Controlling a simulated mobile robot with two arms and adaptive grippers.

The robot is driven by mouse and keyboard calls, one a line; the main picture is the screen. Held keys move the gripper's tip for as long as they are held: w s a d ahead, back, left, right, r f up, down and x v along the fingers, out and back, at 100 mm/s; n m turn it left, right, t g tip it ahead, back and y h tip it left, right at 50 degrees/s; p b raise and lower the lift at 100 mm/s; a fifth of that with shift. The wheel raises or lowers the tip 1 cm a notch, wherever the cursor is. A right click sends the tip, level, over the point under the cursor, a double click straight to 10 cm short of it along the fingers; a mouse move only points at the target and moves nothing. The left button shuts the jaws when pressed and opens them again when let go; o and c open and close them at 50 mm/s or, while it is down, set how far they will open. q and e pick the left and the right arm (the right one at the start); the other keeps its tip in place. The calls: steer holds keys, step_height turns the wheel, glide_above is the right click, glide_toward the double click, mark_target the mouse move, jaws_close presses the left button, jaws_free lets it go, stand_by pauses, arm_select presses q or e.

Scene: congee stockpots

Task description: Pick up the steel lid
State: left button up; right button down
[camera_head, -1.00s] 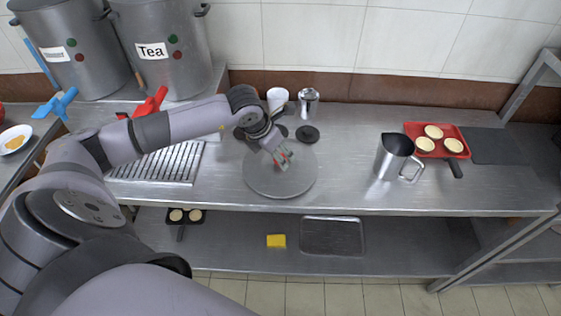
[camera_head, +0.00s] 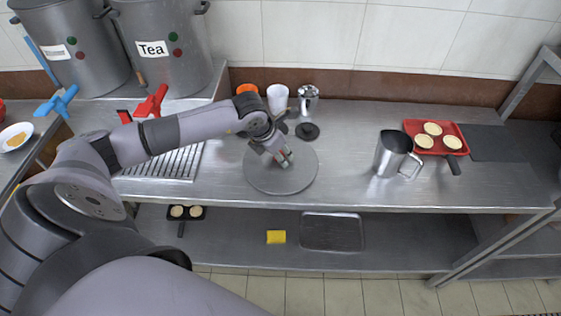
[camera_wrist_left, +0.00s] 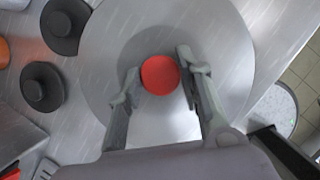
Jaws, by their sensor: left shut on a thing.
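The steel lid (camera_head: 265,183) is a round grey disc at the middle of the upper steel counter. In the left wrist view the lid (camera_wrist_left: 226,62) shows a red round knob (camera_wrist_left: 160,75) at its centre. My left gripper (camera_head: 285,160) is over the lid's centre, with its fingers (camera_wrist_left: 156,82) on either side of the knob, shut on it. The gripper hides most of the knob in the head view. I cannot tell whether the lid is clear of the counter. My right gripper is not in view.
Dark small lids (camera_head: 308,131), a white cup (camera_head: 277,98) and a metal shaker (camera_head: 308,98) stand behind the lid. A steel jug (camera_head: 391,155) and a red tray (camera_head: 412,128) of tarts are to the right. The slotted drain (camera_head: 165,165) is left. Counter between lid and jug is free.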

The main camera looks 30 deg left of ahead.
arm_select(q)
jaws_close()
steer(key=shift+r, duration=0.1)
